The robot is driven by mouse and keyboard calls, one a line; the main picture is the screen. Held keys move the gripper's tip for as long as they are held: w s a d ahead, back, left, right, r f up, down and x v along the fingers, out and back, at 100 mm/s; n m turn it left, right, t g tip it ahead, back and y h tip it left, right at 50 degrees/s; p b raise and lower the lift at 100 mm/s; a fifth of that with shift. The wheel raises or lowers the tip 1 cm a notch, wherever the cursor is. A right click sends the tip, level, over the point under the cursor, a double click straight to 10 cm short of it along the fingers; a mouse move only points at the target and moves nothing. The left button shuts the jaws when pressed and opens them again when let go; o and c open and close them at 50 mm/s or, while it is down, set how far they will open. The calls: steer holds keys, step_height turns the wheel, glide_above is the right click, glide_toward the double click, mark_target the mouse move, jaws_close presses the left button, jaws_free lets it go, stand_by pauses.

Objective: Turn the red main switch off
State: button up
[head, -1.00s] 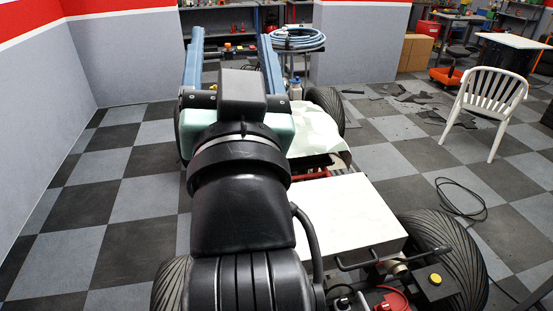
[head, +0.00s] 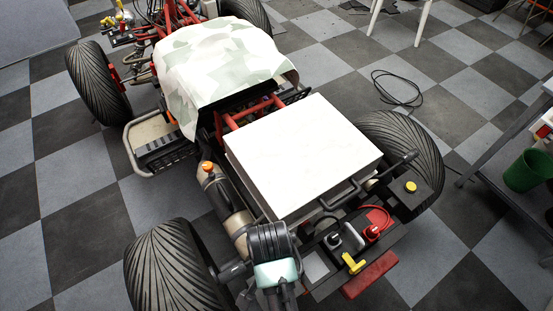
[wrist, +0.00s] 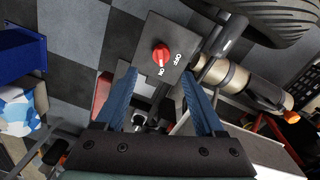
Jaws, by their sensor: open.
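The red main switch (wrist: 161,55) is a red rotary knob on a dark grey plate (wrist: 150,38) in the wrist view. White ON lettering is below the knob and OFF is to its right. The knob's ridge runs roughly up and down in the picture, towards ON. My gripper (wrist: 160,74) is open and empty, with blue fingers either side of the view of the knob; I see no contact. In the head view my gripper's mint body (head: 277,272) shows at the bottom edge; the fingertips cannot be made out and I cannot find the red switch.
The stripped quad has a white box top (head: 300,150), a yellow button (head: 411,187), a yellow lever (head: 354,263) and a rear tyre (head: 175,265). A tan canister (wrist: 235,75) lies right of the switch. A bench with a green bin (head: 527,170) stands at right.

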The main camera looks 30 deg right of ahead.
step_height(320, 180, down, 9)
steer(key=shift+s+f+b, duration=0.1)
steer(key=shift+b, duration=0.45)
jaws_close()
